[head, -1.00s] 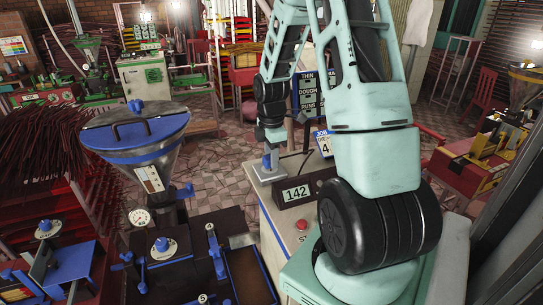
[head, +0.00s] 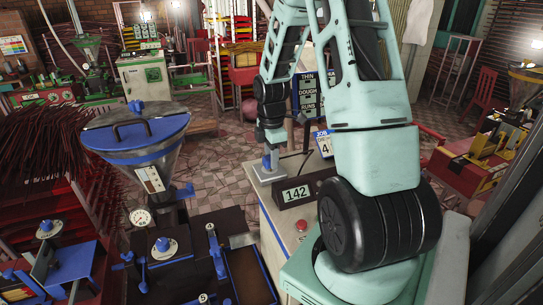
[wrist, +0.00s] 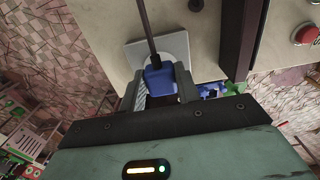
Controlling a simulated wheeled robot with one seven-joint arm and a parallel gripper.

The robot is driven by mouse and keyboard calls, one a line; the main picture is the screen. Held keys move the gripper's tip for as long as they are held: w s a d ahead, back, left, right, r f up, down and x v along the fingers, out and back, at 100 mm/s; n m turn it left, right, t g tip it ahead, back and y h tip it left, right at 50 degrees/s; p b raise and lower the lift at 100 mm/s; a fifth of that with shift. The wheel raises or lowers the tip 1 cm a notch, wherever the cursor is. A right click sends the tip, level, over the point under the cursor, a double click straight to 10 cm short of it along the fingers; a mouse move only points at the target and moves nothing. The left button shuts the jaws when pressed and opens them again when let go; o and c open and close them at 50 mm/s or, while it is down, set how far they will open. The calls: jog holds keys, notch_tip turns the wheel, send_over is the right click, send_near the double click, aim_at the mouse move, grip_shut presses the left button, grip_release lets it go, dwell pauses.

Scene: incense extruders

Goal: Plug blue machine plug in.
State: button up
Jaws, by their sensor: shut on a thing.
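The blue plug (wrist: 160,80) sits between the two fingers of my gripper (wrist: 163,88) in the wrist view, and the gripper is shut on it. A black cord (wrist: 147,30) runs up from the plug. A pale grey square plate (wrist: 176,46) lies on the counter right by the plug; the plug and fingers hide part of it. I cannot tell whether the plug touches it. In the head view my gripper (head: 270,150) points down at the counter's far left corner. The blue-trimmed machine with the hopper (head: 140,140) stands at left.
The pale counter (head: 266,198) carries a dark box showing 142 (head: 297,194) and a red button (head: 301,226), right of and nearer than my gripper. A job sign (head: 323,143) stands behind the box.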

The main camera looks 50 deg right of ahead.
jog(key=shift+f+b, duration=0.3)
jog(key=shift+f, duration=0.3)
dwell(0.5)
jog(key=o, duration=1.1)
jog(key=shift+c, duration=0.2)
notch_tip(320, 180, up, 17)
jog(key=b, duration=0.3)
jog(key=shift+r, duration=0.2)
